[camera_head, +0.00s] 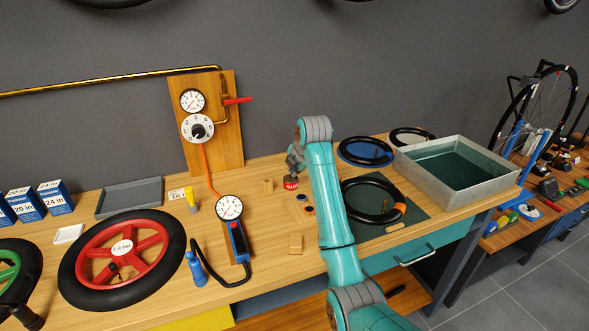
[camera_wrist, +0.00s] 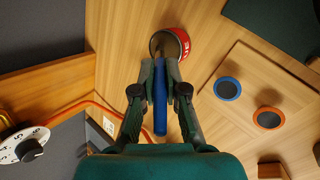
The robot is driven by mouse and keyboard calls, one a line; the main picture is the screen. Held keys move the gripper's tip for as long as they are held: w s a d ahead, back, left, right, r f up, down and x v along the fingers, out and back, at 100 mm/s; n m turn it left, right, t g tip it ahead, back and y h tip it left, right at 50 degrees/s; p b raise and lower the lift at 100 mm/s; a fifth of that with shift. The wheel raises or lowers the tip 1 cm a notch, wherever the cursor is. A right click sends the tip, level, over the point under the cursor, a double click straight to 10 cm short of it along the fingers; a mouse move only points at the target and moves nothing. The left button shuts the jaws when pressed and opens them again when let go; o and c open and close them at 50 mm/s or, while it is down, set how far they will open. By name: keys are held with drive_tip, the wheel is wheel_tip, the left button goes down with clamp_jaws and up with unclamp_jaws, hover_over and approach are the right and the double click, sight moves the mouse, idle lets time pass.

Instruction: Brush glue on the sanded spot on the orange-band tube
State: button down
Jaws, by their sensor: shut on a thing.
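My gripper (camera_wrist: 160,82) is shut on the blue handle of the brush (camera_wrist: 160,112) in the wrist view. The brush's far end reaches the red glue tin (camera_wrist: 181,38); whether it is inside or just above the tin I cannot tell. In the head view my gripper (camera_head: 294,163) is directly above the red glue tin (camera_head: 291,184), and the brush is hidden. The orange-band tube (camera_head: 350,207) is a black ring lying on a dark green mat (camera_head: 420,211), right of my arm. Its orange band (camera_head: 398,209) is at the right. The sanded spot cannot be made out.
A wooden board with a blue-rimmed patch (camera_wrist: 227,89) and an orange-rimmed patch (camera_wrist: 269,118) lies beside the tin. Another black tube (camera_head: 366,151) lies behind the mat. A metal water basin (camera_head: 493,189) stands right. A gauge with a hose (camera_head: 232,207) and a red wheel (camera_head: 146,234) lie left.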

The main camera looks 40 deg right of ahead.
drive_tip(key=shift+r, duration=3.5)
